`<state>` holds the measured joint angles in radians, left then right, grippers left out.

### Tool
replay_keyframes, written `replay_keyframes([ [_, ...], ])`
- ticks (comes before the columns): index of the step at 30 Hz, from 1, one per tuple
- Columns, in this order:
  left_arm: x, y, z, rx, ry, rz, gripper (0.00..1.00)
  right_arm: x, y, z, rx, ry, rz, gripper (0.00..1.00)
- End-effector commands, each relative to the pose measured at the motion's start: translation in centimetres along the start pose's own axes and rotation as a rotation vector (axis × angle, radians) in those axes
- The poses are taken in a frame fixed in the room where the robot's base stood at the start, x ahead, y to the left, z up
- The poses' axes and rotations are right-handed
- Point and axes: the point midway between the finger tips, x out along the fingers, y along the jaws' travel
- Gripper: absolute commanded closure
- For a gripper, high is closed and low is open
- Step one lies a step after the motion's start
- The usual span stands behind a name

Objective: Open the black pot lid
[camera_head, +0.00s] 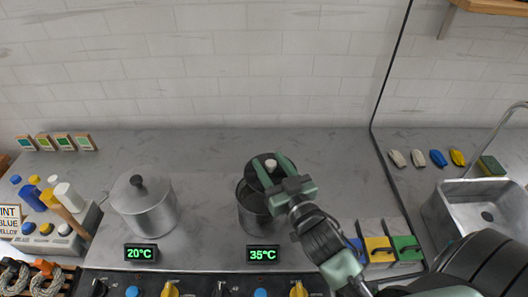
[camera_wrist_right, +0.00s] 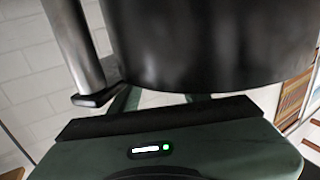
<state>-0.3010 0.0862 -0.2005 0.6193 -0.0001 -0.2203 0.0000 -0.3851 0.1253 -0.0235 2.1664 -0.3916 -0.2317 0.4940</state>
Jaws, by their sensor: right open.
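The black pot (camera_head: 254,222) stands on the counter right of the silver pot. Its black lid (camera_head: 257,179), with a white knob (camera_head: 270,165), is over the back of the pot's mouth. A dark strip of the mouth shows in front of the lid, so the lid appears raised or shifted. My right gripper (camera_head: 270,163) is open, with its green fingers on either side of the knob; contact cannot be told. In the right wrist view, a large dark curved surface (camera_wrist_right: 215,45) hides much of the fingers. My left gripper is not in view.
A lidded silver pot (camera_head: 148,214) stands to the left. Displays reading 20°C (camera_head: 141,253) and 35°C (camera_head: 263,254) are in front. Coloured boxes (camera_head: 378,250) are near my right arm; a sink (camera_head: 486,210) is at right.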

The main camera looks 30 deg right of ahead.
Motion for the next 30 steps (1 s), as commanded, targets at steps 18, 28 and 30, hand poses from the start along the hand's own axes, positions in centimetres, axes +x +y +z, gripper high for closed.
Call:
replay_keyframes([
  [18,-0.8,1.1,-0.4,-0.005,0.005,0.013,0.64,3.3,0.0,0.0,-0.004,0.0,0.0,0.65],
  [28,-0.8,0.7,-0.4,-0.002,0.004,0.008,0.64,3.3,0.0,0.0,-0.004,0.0,0.0,1.0],
  [30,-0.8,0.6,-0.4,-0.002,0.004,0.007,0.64,3.3,0.0,0.0,-0.004,0.0,0.0,1.0],
])
